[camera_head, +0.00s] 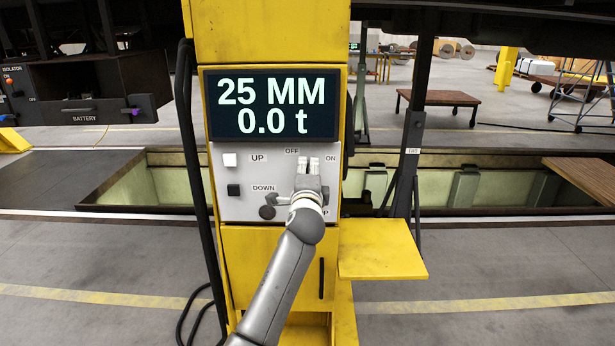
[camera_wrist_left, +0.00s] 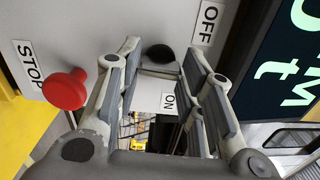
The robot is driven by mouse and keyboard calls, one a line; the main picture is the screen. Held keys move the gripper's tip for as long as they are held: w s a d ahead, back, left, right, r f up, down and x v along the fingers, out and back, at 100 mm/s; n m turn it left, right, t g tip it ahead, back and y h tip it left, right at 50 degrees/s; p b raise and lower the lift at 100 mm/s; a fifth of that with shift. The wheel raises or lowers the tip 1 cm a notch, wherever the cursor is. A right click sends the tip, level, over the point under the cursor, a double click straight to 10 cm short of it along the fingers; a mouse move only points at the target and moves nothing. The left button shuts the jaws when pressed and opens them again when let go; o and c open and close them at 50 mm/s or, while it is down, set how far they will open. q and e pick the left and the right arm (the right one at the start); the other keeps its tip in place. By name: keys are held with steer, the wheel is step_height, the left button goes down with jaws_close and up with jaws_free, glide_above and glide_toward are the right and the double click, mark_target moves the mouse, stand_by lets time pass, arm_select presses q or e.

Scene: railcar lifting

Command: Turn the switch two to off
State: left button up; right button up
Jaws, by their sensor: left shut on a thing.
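The grey control panel (camera_head: 235,205) on the yellow column carries OFF and ON labels around a rotary switch. In the left wrist view the black switch knob (camera_wrist_left: 160,53) sits between the fingers, near the OFF label (camera_wrist_left: 208,22) and the ON label (camera_wrist_left: 168,102). The direction the switch points in is not clear. My right gripper is not in view.
A red stop button (camera_wrist_left: 65,90) stands close beside the left fingers. White UP (camera_head: 230,160) and black DOWN (camera_head: 234,190) buttons are on the panel's left. The display (camera_head: 272,106) reads 25 MM, 0.0 t. A yellow shelf (camera_head: 380,250) juts out at the right.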

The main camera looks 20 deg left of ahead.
arm_select(q)
steer(key=shift+n, duration=0.5)
steer(key=shift+f, duration=0.1)
steer(key=o, duration=1)
steer(key=v, duration=1.2)
